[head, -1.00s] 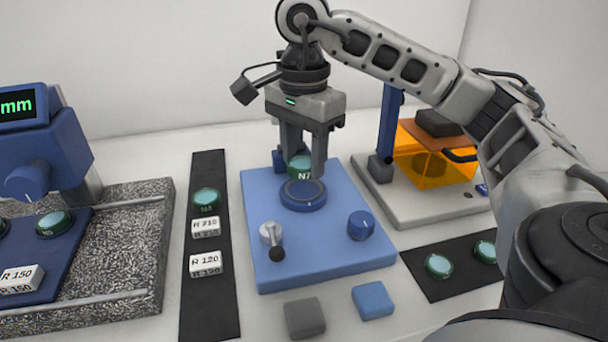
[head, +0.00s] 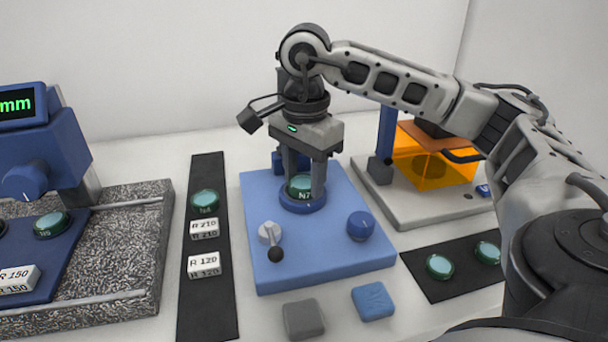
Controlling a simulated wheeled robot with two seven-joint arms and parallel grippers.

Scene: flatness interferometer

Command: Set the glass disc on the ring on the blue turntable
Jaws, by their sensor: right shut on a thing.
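The glass disc (head: 299,185), green and marked N7, is between the fingers of my right gripper (head: 303,188). The gripper is shut on it and points down. The disc is at the dark blue ring (head: 303,204) on the blue turntable base (head: 335,262). It looks level and low at the ring; the fingers hide part of it, so I cannot tell if it touches all round. My left gripper is not in view.
An orange box (head: 440,172) is at right. A black strip (head: 212,305) with a disc and labels lies left. Another strip (head: 455,285) holds two discs.

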